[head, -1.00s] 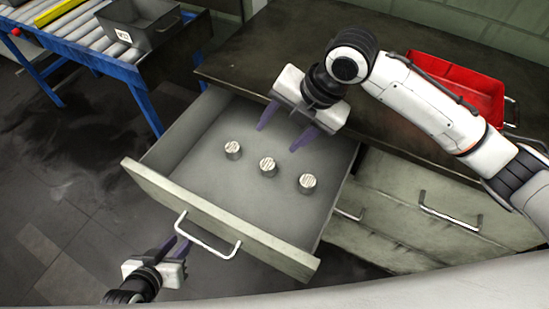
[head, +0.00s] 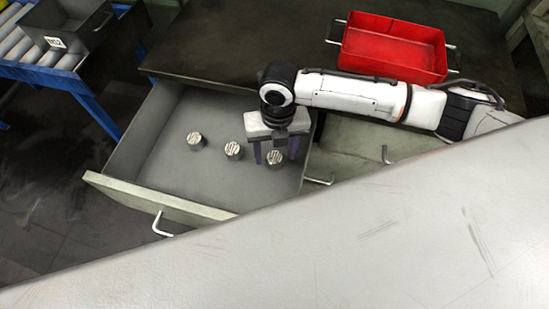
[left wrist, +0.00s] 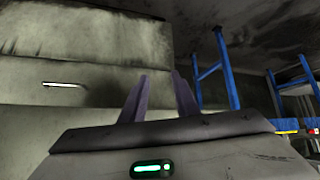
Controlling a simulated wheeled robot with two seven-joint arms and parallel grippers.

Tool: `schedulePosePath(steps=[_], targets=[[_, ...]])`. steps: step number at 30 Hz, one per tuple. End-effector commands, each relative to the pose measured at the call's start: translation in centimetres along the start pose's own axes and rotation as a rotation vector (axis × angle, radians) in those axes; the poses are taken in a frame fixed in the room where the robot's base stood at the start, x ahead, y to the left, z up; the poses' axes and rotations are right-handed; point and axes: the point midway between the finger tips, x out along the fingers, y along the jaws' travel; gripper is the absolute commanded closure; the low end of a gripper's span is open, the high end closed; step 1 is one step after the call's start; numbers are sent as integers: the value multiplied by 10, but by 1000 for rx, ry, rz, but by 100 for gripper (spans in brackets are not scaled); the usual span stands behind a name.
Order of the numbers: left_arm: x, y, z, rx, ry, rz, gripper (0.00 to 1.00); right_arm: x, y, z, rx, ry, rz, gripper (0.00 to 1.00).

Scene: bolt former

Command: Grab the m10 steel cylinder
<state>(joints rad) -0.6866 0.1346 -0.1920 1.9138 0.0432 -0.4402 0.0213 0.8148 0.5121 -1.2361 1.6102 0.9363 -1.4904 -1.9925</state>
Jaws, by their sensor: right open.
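Three short steel cylinders stand in a row in the open drawer (head: 160,185): a left one (head: 195,140), a middle one (head: 233,150) and a right one (head: 273,159). No marking that tells which is m10 can be read. My right gripper (head: 275,153) is open and points down over the right cylinder, with its purple fingers to either side of it in the picture. Whether they touch it cannot be told. My left gripper (left wrist: 158,97) shows only in the left wrist view, with its fingers apart and nothing between them.
A red tray (head: 392,48) sits on the dark worktop (head: 220,45). A grey bin (head: 80,22) stands on a blue-framed roller conveyor (head: 20,58) at the upper left. A large pale surface hides the lower right of the head view. A drawer front (left wrist: 75,95) shows in the left wrist view.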

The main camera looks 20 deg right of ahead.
Motion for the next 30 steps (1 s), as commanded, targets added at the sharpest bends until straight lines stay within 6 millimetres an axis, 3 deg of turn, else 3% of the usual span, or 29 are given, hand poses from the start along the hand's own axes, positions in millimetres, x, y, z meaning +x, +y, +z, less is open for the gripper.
schedulePosePath(steps=[3,10,20,26,30], targets=[[1,0,0,1,0,0,72,11,0,-1,0,2,-1,44],[0,0,0,1,0,0,72,12,0,-1,0,0,0,44],[0,0,0,1,1,0,72,11,0,0,0,0,0,97],[0,0,-1,1,1,0,72,10,0,0,0,-2,1,98],[0,0,-2,1,2,0,72,-1,1,1,0,-3,2,98]])
